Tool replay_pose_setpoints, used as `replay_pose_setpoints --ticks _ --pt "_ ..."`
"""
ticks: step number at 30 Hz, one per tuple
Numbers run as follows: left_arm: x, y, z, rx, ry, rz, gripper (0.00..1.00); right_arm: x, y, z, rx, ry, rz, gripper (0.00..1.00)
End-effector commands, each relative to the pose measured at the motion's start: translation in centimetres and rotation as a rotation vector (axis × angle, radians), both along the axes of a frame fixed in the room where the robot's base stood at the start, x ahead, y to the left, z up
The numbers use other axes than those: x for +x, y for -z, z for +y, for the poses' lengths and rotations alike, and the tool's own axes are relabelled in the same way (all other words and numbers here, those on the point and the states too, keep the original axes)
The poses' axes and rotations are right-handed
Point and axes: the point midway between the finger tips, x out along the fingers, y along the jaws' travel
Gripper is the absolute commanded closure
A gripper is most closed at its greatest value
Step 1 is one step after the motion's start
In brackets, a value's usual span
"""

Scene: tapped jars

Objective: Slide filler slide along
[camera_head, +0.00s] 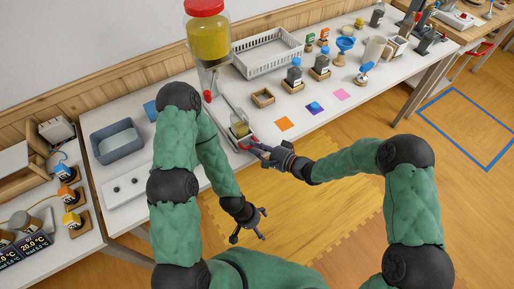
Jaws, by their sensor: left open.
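The filler is a large jar (208,42) of yellow contents with a red lid, standing at the back of the white table. Its slide (224,111) runs from below the jar toward the table's front edge. A small jar (239,128) with yellowish contents sits at the slide's front end, near a red part. My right gripper (260,152) is at that front end, close to the slide. Whether it touches or grips the slide is too small to tell. My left gripper (249,228) is open and empty, low in front of the table, over the floor.
A blue-grey tub (117,140) stands left on the table. A white basket (268,53), a wooden holder (263,97) and bottles on wooden bases stand to the right. The yellow floor mat (330,205) is clear.

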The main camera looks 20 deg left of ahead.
Motion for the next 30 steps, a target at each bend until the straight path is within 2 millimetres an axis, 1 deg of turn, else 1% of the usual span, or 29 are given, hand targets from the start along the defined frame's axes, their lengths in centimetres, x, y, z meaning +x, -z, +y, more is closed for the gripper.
replay_pose_setpoints --ticks 5,15,18,28,29,30 --pt "0.0 0.0 0.0 0.000 0.000 0.000 0.12 0.1 0.0 0.1 0.000 0.000 0.000 1.00" --pt "0.0 -0.2 0.0 0.000 0.000 0.000 0.12 2.3 0.0 2.7 0.000 -0.001 -0.002 1.00" --pt "0.0 -0.3 0.0 0.000 0.000 0.000 0.12 2.5 0.1 3.0 -0.001 -0.001 0.000 1.00" --pt "0.0 -0.3 0.0 0.000 0.000 0.000 0.12 2.6 0.1 3.1 -0.001 0.000 0.001 1.00" --pt "0.0 -0.3 0.0 0.000 0.000 0.000 0.12 2.6 0.1 3.1 -0.001 0.000 0.001 0.75" --pt "0.0 -0.3 0.0 0.000 0.000 0.000 0.12 2.6 0.1 3.1 -0.001 0.000 0.001 0.70"
